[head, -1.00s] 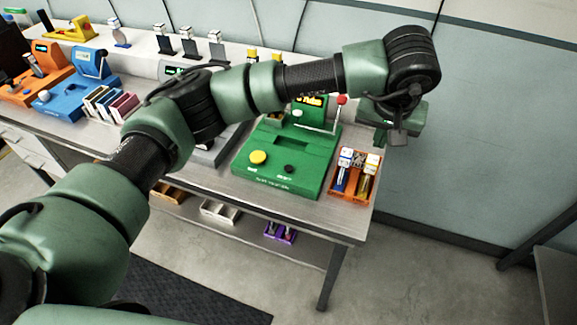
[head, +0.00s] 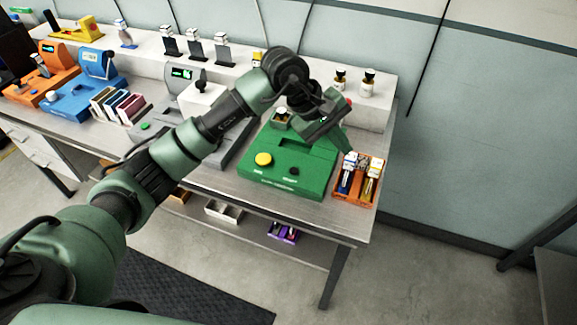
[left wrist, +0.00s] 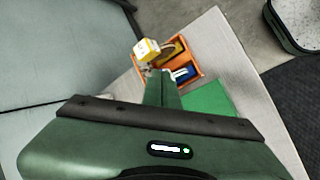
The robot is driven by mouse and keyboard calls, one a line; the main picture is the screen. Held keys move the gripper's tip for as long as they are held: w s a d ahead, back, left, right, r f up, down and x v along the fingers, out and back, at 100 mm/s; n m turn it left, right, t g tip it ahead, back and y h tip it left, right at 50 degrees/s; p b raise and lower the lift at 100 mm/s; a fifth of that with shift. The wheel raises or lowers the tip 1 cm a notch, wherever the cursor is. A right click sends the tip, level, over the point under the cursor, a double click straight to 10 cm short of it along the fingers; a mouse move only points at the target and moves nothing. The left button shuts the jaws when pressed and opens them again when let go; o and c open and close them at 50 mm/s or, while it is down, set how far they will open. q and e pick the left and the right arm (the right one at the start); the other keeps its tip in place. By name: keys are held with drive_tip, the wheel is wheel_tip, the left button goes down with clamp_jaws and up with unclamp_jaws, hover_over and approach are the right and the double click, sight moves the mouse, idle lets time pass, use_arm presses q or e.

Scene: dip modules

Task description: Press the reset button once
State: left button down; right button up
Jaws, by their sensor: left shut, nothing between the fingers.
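A green module (head: 315,182) sits near the table's right end; part of its green top also shows in the left wrist view (left wrist: 210,98). It has a large yellow button (head: 263,159) and a smaller black button (head: 294,171) on its front. The small labels under them are too blurred to read surely. My left gripper (head: 347,149) is shut and empty, above the module's right side, up and to the right of the buttons in the picture. In the left wrist view its fingers (left wrist: 162,82) point toward the orange tray. The buttons are not visible there. The right gripper is out of view.
An orange tray (head: 368,204) with small vials stands right of the module. A grey module (head: 230,150) stands to the left, partly behind my arm. A white raised shelf (head: 375,112) with bottles runs behind. The table's front edge is bare.

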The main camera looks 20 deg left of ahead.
use_arm(q)
drive_tip(key=a+f+n+t+h, duration=0.1)
drive_tip(key=a+n+t, duration=0.1)
drive_tip(key=a+n, duration=0.5)
drive_tip(key=a+p, duration=0.1)
drive_tip(key=a, duration=0.4)
drive_tip(key=shift+a+f, duration=0.15)
drive_tip(key=shift+a, duration=0.1)
drive_tip(key=shift+w+f, duration=0.1)
drive_tip(key=b, duration=0.4)
hover_over(290, 170)
wheel_tip(290, 170, down, 8)
drive_tip(key=shift+f+b, duration=0.35)
drive_tip(key=shift+b, duration=0.1)
idle(0.9)
drive_tip(key=shift+f+b, duration=0.4)
drive_tip(key=shift+b, duration=0.3)
